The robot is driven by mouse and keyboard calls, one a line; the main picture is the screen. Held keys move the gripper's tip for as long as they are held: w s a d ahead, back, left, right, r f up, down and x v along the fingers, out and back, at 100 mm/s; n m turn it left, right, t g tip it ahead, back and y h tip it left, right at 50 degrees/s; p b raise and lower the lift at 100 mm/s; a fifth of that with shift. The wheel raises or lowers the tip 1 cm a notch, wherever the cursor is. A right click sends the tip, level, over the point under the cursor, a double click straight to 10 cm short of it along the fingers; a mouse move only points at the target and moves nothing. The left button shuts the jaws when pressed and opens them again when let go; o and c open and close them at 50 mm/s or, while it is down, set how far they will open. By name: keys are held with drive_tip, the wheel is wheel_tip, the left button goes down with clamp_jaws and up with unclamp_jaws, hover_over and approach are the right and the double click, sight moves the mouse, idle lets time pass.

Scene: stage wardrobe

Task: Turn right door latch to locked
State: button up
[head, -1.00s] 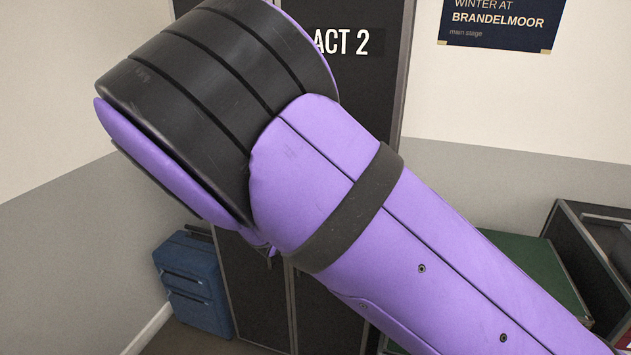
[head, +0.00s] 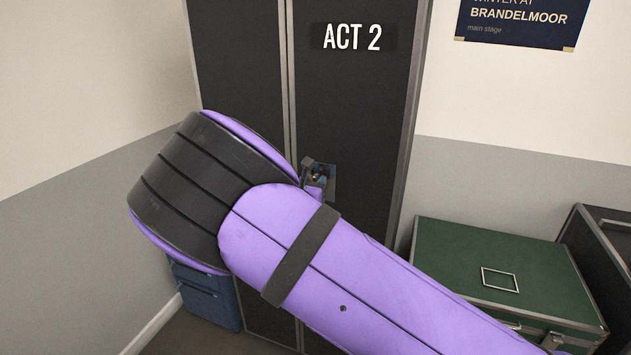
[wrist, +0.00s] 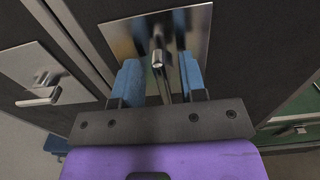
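The right wardrobe door (head: 350,110) is dark, with "ACT 2" on it. Its latch plate (head: 330,178) shows just beyond my arm in the head view. In the wrist view the shiny right latch plate (wrist: 205,32) carries a metal latch lever (wrist: 157,60). My gripper (wrist: 160,80) has its two blue fingers on either side of this lever, with gaps visible, so it is open around it. The lever's exact angle is hard to tell. The fingers are mostly hidden in the head view.
The left door has its own plate and lever (wrist: 40,97), lying about level, in the wrist view. A green case (head: 490,270) and a dark case (head: 605,235) stand at the right. A blue suitcase (head: 207,295) stands at lower left.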

drive_tip(key=shift+w+d, duration=0.25)
drive_tip(key=shift+w, duration=0.35)
drive_tip(key=c, duration=0.6)
drive_tip(key=shift+c, duration=0.2)
drive_tip(key=shift+d+m, duration=0.1)
drive_tip(key=shift+m, duration=0.2)
drive_tip(key=shift+s+d+f+m, duration=0.1)
drive_tip(key=shift+d+f+m, duration=0.2)
drive_tip(key=shift+m, duration=2.55)
drive_tip(key=shift+s+d+f+m, duration=0.1)
drive_tip(key=shift+d+f+m, duration=0.15)
drive_tip(key=shift+m, duration=2.65)
drive_tip(key=shift+s+d+f+m, duration=0.1)
drive_tip(key=shift+d+f+m, duration=0.15)
drive_tip(key=shift+m, duration=2.6)
